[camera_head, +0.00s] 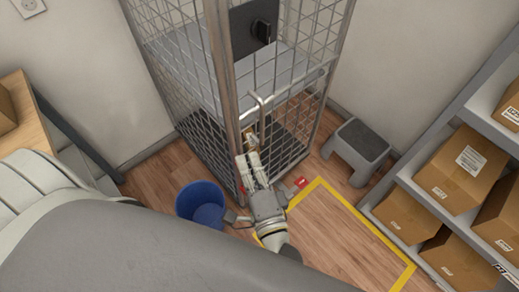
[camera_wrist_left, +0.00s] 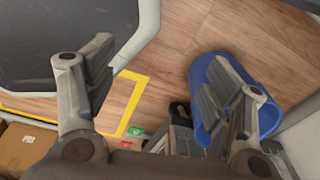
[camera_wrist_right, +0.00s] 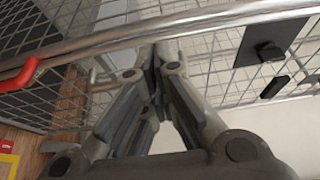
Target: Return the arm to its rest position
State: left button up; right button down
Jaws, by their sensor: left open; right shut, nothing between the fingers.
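My right gripper (camera_head: 252,145) is in front of the wire mesh cage (camera_head: 216,60), close to the upright bar handle (camera_head: 262,112) on its front. I cannot tell whether it touches the bar. In the right wrist view, the right gripper (camera_wrist_right: 155,65) has its fingers together with nothing between them. A metal cage rail (camera_wrist_right: 200,22) crosses just past the tips. My left gripper (camera_wrist_left: 158,75) is open and empty in the left wrist view, its fingers wide apart above the floor. The left gripper does not show in the head view.
A blue bin (camera_head: 201,203) stands on the floor left of my right arm. A grey step stool (camera_head: 357,148) is right of the cage. Shelves (camera_head: 483,112) with cardboard boxes (camera_head: 462,168) line the right side. Yellow tape (camera_head: 365,228) marks open floor between.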

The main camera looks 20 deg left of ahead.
jog(key=s+d+f+n+g+h, duration=0.2)
jog(key=d+f, duration=0.3)
jog(key=f, duration=0.7)
jog(key=s+d+f+n+g+h, duration=0.25)
jog(key=d+f, duration=0.25)
jog(key=f, duration=0.7)
jog(key=s+d+f+n+g+h, duration=0.25)
jog(key=d+f, duration=0.25)
jog(key=f, duration=0.7)
jog(key=s+d+f+n+g+h, duration=0.2)
jog(key=s+d+f, duration=0.6)
jog(key=d, duration=0.4)
jog(key=s+d+f+n+g+h, duration=0.2)
jog(key=s+d+f+g+h, duration=0.1)
jog(key=s+d+f, duration=0.5)
jog(key=s+d, duration=0.3)
jog(key=d, duration=0.1)
jog(key=shift+d+f+n, duration=0.4)
jog(key=shift+s, duration=0.1)
